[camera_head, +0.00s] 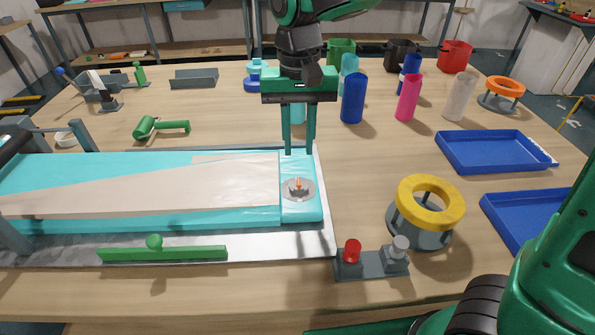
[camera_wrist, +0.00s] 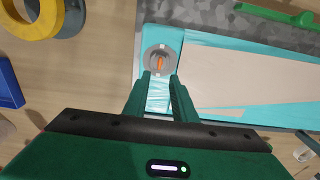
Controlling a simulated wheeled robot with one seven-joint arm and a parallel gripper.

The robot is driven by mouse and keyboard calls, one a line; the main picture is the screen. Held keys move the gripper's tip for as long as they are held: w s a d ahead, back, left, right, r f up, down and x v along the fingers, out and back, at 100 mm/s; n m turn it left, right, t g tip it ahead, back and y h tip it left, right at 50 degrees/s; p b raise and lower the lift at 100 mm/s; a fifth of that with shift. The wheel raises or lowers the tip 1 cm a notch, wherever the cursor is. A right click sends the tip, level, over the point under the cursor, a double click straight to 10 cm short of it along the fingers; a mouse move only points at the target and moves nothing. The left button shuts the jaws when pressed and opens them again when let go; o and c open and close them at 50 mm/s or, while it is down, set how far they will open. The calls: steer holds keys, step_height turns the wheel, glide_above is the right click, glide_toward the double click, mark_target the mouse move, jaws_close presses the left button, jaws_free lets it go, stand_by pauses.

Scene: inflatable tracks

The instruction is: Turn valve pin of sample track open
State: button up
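The sample track (camera_head: 240,195) lies flat at the left of the table, turquoise with a beige strip. At its right end is a round grey valve (camera_head: 289,193) with a small orange pin (camera_head: 298,183) in its middle. The wrist view also shows the pin (camera_wrist: 160,63), just beyond the fingertips. My gripper (camera_head: 299,150) points down above the track's far right corner, behind the valve in the head view. Its two green fingers stand apart with a narrow gap, and nothing is between them. The fingers (camera_wrist: 160,77) do not touch the pin.
A yellow ring on a grey stand (camera_head: 428,200) and a small holder with a red knob (camera_head: 352,252) stand right of the track. A green bar (camera_head: 165,253) lies along its front edge. Blue trays (camera_head: 490,150) are at the right; several bottles (camera_head: 352,100) stand behind.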

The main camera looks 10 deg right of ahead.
mark_target(299, 180)
step_height(299, 180, down, 9)
steer(key=shift+r, duration=0.1)
stand_by(0.3)
jaws_close()
